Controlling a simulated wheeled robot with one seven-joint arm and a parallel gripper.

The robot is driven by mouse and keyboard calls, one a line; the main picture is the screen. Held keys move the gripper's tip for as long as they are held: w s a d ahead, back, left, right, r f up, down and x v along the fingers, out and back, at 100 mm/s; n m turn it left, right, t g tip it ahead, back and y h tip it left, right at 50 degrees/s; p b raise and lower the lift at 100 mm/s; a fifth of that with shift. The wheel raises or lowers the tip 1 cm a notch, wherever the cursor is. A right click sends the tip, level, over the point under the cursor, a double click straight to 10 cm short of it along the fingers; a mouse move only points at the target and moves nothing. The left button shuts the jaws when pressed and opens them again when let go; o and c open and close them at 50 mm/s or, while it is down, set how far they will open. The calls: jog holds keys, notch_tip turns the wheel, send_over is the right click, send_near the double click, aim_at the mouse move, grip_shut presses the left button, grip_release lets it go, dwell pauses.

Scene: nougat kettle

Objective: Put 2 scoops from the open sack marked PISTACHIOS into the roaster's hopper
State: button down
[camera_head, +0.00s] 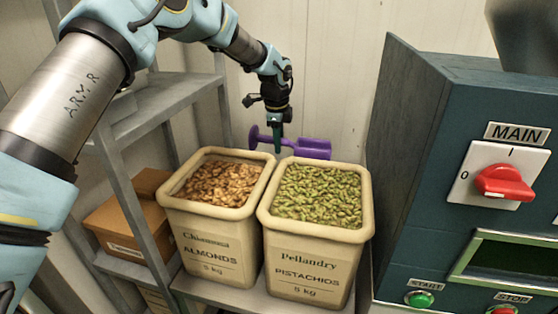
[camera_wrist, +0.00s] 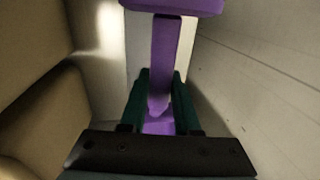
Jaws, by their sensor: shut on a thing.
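The open sack marked PISTACHIOS (camera_head: 314,262) stands on a shelf in the head view, filled near its rim with green nuts. A purple scoop (camera_head: 312,148) is behind the sacks, its head behind the pistachio sack's back rim. My gripper (camera_head: 278,148) points down behind the sacks and is shut on the scoop's handle. In the wrist view the purple scoop (camera_wrist: 166,60) runs away from between the green fingers (camera_wrist: 160,105). Whether the scoop holds nuts cannot be told. The roaster (camera_head: 430,150) is the dark blue machine at right; its hopper is not clearly shown.
A sack marked ALMONDS (camera_head: 208,247) stands against the pistachio sack's left side. A grey metal rack (camera_head: 120,170) with cardboard boxes (camera_head: 125,228) is at left. The pale wall (camera_head: 335,80) is close behind. The roaster has a red MAIN switch (camera_head: 503,183) and a green button (camera_head: 420,299).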

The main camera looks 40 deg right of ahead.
jog(key=shift+r+p, duration=2.15)
jog(key=shift+r, duration=1.4)
